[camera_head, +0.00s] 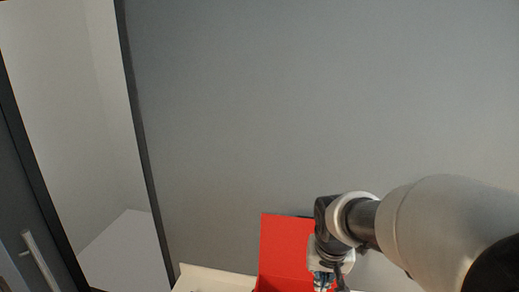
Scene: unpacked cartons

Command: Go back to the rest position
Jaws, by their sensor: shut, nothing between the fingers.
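My arm comes in from the lower right in the head view and bends down at the wrist. My gripper (327,280) is at the bottom edge, small and partly cut off by the frame. It is shut, and I see nothing held in it. It is in front of the right side of a red panel (283,247), which looks like part of a carton. Whether my gripper touches the red panel, I cannot tell.
A pale surface (215,277) runs along the bottom, beside the red panel. A grey wall (300,110) fills the back. On the left are a dark-framed opening and a dark door with a metal handle (40,260). The space above my arm is clear.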

